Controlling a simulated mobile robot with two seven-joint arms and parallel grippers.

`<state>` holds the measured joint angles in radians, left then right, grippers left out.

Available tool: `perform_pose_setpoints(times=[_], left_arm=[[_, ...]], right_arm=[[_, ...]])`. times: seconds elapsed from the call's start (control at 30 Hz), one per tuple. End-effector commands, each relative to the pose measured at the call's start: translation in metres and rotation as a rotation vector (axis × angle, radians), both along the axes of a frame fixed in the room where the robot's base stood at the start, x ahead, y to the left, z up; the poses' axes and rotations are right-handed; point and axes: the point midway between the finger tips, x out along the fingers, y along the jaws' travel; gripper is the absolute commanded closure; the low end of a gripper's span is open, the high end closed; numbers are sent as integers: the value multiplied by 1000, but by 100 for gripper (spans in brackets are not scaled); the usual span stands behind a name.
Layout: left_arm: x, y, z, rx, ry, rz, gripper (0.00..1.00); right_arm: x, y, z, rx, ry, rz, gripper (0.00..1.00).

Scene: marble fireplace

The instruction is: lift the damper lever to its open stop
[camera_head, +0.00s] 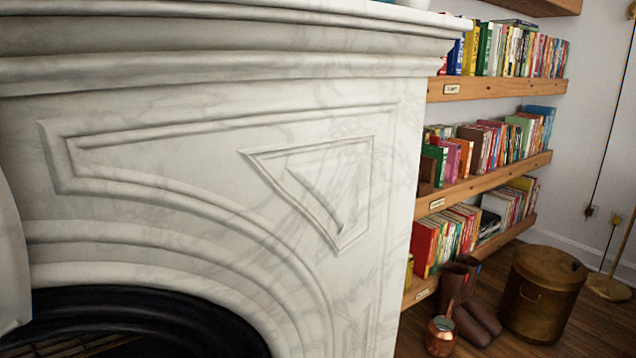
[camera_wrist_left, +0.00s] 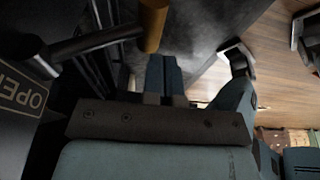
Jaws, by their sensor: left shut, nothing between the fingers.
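In the left wrist view, a dark metal bar (camera_wrist_left: 95,42) runs across the upper left and meets a yellow-brown rod (camera_wrist_left: 153,22), which looks like the damper lever's handle. A dark plate (camera_wrist_left: 22,95) at the left edge carries the word OPEN. My left gripper (camera_wrist_left: 165,62) is shut and empty, its fingertips just beside the lower end of the yellow-brown rod. I cannot tell whether they touch it. The lever does not show in the head view, where the marble fireplace (camera_head: 210,185) fills the left side. My right gripper is in neither view.
The dark arched firebox opening (camera_head: 130,310) is at the lower left of the head view. Bookshelves (camera_head: 500,88) stand to the right.

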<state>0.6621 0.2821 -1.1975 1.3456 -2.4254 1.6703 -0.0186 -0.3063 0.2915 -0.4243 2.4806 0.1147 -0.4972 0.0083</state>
Motion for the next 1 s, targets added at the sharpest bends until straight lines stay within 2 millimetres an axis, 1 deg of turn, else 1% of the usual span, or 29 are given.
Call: perform_pose_setpoints(times=[0.27,0.7,1.0], left_arm=[[-1,0,3,0,0,0,100],[-7,-5,22,1,-1,1,100],[-8,-5,22,0,0,1,100]], right_arm=[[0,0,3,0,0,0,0],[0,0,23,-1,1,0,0],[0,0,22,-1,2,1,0]])
